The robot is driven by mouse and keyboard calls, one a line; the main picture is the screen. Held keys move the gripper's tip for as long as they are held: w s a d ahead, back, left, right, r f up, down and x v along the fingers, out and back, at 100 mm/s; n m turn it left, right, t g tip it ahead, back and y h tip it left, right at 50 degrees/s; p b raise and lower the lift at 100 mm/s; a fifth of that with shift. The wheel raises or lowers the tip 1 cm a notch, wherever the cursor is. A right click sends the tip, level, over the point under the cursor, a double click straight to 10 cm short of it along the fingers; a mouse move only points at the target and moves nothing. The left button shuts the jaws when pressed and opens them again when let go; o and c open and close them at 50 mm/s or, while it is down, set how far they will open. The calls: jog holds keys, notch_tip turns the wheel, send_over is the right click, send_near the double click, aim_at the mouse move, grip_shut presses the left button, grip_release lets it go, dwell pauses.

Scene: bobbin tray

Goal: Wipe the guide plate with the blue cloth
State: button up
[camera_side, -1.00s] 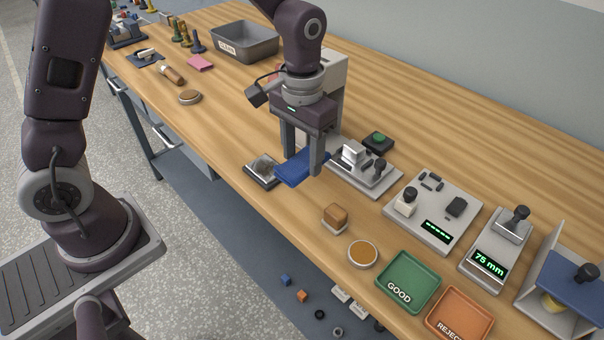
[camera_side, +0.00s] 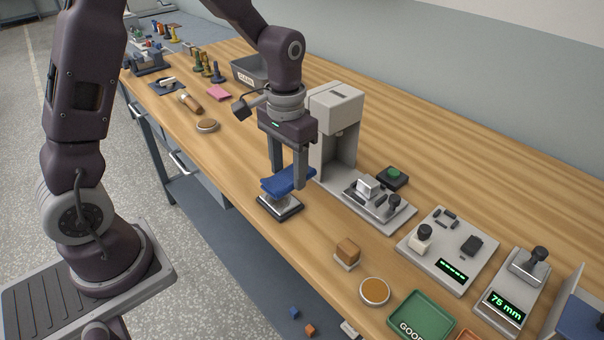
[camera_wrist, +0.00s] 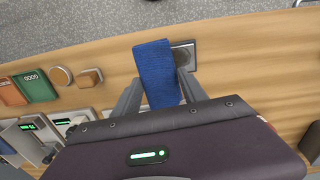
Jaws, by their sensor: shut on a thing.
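My gripper (camera_side: 287,178) is shut on the blue cloth (camera_side: 284,184), which lies folded between its fingers. The cloth also shows in the wrist view (camera_wrist: 156,66), hanging out past the fingers. Below it, near the bench's front edge, is a small square metal plate on a dark base (camera_side: 281,208), the likely guide plate. The cloth covers part of it; I cannot tell whether they touch. The plate's corner shows beside the cloth in the wrist view (camera_wrist: 185,55).
A grey machine (camera_side: 338,110) stands just behind my gripper, with a metal fixture (camera_side: 378,207) at its right. A brown block (camera_side: 347,250) and a round orange-topped dish (camera_side: 375,291) lie further right.

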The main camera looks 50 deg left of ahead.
aim_at(290, 208)
jog(key=shift+f, duration=3.85)
jog(key=shift+a+r, duration=0.1)
jog(key=shift+a, duration=0.2)
jog(key=shift+c, duration=0.6)
jog(key=shift+a+f, duration=0.2)
jog(key=shift+a, duration=3.2)
jog(key=shift+d, duration=3.6)
jog(key=shift+d+r, duration=0.15)
jog(key=shift+d, duration=0.05)
jog(key=shift+r, duration=3.95)
jog(key=shift+f, duration=0.1)
